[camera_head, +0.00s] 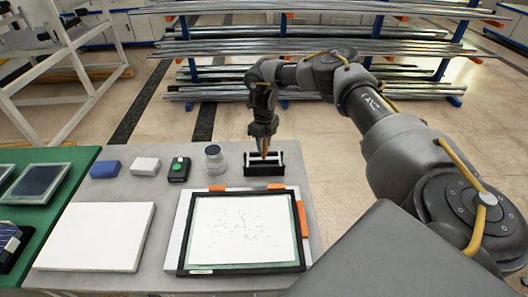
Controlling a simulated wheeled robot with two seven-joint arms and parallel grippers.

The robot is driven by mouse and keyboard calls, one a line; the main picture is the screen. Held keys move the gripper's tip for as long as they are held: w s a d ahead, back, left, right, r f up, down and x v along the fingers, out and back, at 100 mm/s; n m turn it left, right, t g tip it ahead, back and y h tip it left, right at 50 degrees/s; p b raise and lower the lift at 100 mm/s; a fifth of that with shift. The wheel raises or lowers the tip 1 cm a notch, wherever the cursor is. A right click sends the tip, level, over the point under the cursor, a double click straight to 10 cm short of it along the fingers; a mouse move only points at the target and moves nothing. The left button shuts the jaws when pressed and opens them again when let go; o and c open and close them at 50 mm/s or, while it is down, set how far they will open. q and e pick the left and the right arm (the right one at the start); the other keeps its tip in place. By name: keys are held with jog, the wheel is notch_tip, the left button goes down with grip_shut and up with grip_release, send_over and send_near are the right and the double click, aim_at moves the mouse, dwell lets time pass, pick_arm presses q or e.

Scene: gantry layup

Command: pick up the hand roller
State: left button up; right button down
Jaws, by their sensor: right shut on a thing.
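The hand roller (264,154) shows only as a small orange-brown handle at the black holder (264,169) on the grey table's far right part. My right gripper (264,148) points down over the holder and is shut on the roller's handle. The fingers hide most of the handle, and the roller's lower part is hard to make out. I cannot tell whether the roller is clear of the holder. My left gripper is not in view.
In front lie a framed sheet with orange corners (181,249) and a white slab (95,236). Metal racks stand behind.

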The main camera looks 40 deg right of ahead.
jog(key=shift+w+r+b, duration=0.1)
jog(key=shift+r+b, duration=0.35)
jog(key=shift+r, duration=0.05)
notch_tip(320, 180, up, 2)
jog(key=shift+r+b, duration=0.15)
jog(key=shift+b, duration=0.5)
jog(key=s+a+r+b, duration=0.1)
jog(key=s+a+r, duration=0.4)
jog(key=s+r, duration=0.4)
jog(key=s, duration=0.4)
jog(key=shift+s+r, duration=0.15)
jog(key=shift+r, duration=0.25)
